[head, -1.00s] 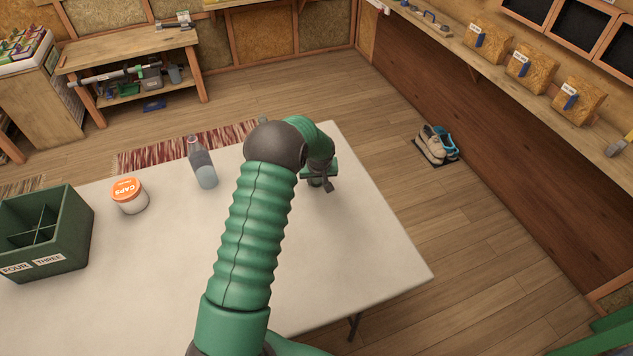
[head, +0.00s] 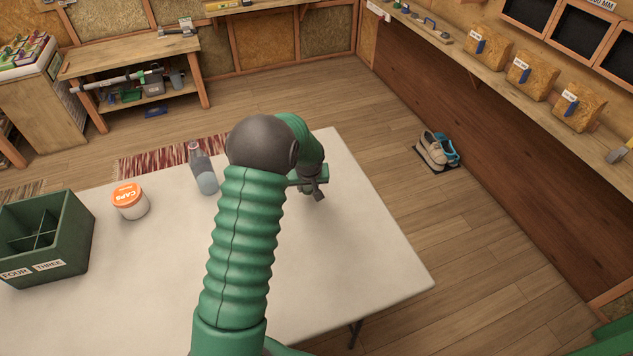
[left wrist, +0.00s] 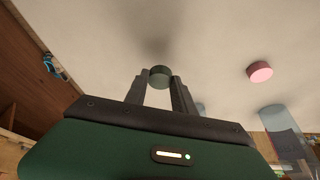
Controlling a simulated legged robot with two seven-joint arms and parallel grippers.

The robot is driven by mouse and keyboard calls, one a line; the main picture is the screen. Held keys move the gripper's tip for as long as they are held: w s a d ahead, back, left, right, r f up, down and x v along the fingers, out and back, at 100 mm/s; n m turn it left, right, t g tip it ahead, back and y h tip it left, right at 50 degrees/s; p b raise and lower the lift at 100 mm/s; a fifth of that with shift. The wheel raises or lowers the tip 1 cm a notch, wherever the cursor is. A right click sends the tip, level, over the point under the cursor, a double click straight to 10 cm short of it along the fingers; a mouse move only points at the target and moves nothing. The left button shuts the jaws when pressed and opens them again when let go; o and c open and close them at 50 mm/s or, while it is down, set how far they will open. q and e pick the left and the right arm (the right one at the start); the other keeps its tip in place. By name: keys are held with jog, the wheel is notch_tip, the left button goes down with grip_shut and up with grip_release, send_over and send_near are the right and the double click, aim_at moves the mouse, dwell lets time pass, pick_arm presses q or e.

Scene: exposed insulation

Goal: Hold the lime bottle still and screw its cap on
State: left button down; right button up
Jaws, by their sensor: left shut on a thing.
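My left gripper (head: 318,193) is over the right part of the table. In the left wrist view its fingers (left wrist: 159,80) are shut on a small dark green cap (left wrist: 160,73), held above the table. A grey see-through bottle (head: 203,173) stands upright near the table's far edge, left of my arm. I cannot tell which bottle is the lime one. My right gripper is out of view.
A pink cap (left wrist: 260,72) lies on the table in the left wrist view. A white tub with an orange CAPS lid (head: 129,201) and a green divided box (head: 65,228) stand on the left of the table (head: 130,285). The table's right part is clear.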

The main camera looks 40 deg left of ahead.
pick_arm(q)
jog(key=s, duration=0.7)
jog(key=s+r, duration=0.1)
jog(key=s, duration=0.3)
jog(key=shift+s+d, duration=0.15)
jog(key=shift+d, duration=0.1)
jog(key=d+r+m+h+p, duration=0.1)
jog(key=d+r+m, duration=0.2)
jog(key=d, duration=0.6)
jog(key=w+d+r+m+t+h+p, duration=0.1)
jog(key=d+r, duration=0.4)
jog(key=d, duration=0.5)
jog(key=d+r+m+h+p, duration=0.1)
jog(key=d+r+m, duration=0.3)
jog(key=d, duration=0.5)
jog(key=shift+w+d+m+p, duration=0.15)
jog(key=shift+w+m+p, duration=0.05)
jog(key=shift+m+p, duration=0.65)
jog(key=shift+w, duration=0.1)
